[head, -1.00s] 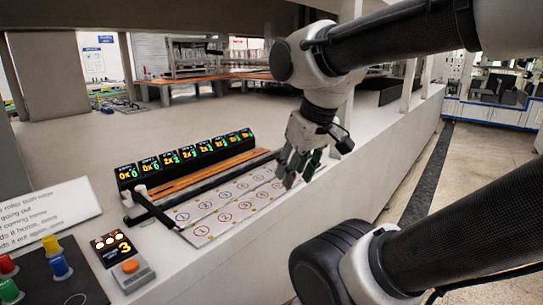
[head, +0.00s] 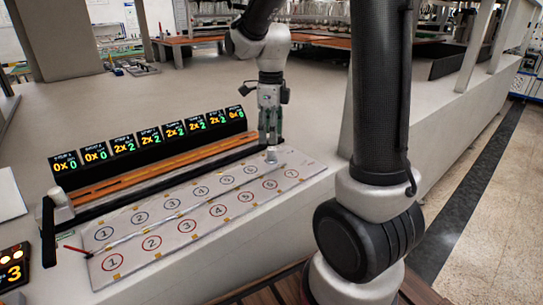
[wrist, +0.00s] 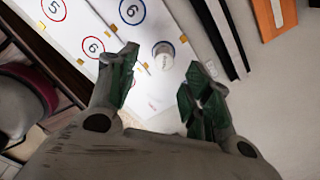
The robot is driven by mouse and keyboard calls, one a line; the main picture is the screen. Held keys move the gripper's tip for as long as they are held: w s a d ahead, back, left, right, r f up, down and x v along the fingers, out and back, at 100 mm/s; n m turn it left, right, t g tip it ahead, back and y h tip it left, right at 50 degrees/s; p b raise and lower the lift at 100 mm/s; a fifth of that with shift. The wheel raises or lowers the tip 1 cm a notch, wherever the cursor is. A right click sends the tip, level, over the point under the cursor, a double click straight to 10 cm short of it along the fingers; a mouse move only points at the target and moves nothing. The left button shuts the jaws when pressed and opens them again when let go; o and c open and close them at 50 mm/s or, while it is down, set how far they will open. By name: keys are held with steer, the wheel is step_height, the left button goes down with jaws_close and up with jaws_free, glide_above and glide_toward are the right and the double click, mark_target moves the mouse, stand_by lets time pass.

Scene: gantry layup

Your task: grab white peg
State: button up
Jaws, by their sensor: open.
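The white peg (head: 271,156) stands on the white numbered board (head: 187,225), in the back row just past the circle marked 6. In the wrist view the peg (wrist: 163,54) shows from above as a round white top with small dark lettering. My gripper (head: 270,139) points down directly over the peg in the head view. In the wrist view my open gripper (wrist: 164,72) has its two green-padded fingers apart, with the peg between and slightly beyond the tips. Nothing is held. I cannot tell whether the fingertips reach down past the peg's top.
A row of black counter displays (head: 149,143) stands behind an orange strip (head: 150,174) and dark rail, close behind the board. A white-knobbed black lever (head: 48,230) is at the board's left end. The bench behind is clear.

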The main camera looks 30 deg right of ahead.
mark_target(272, 149)
steer(key=f, duration=0.7)
steer(key=shift+w+d+f, duration=0.15)
steer(key=shift+d+f, duration=0.1)
steer(key=shift+f, duration=0.1)
steer(key=shift+c, duration=0.4)
jaws_close()
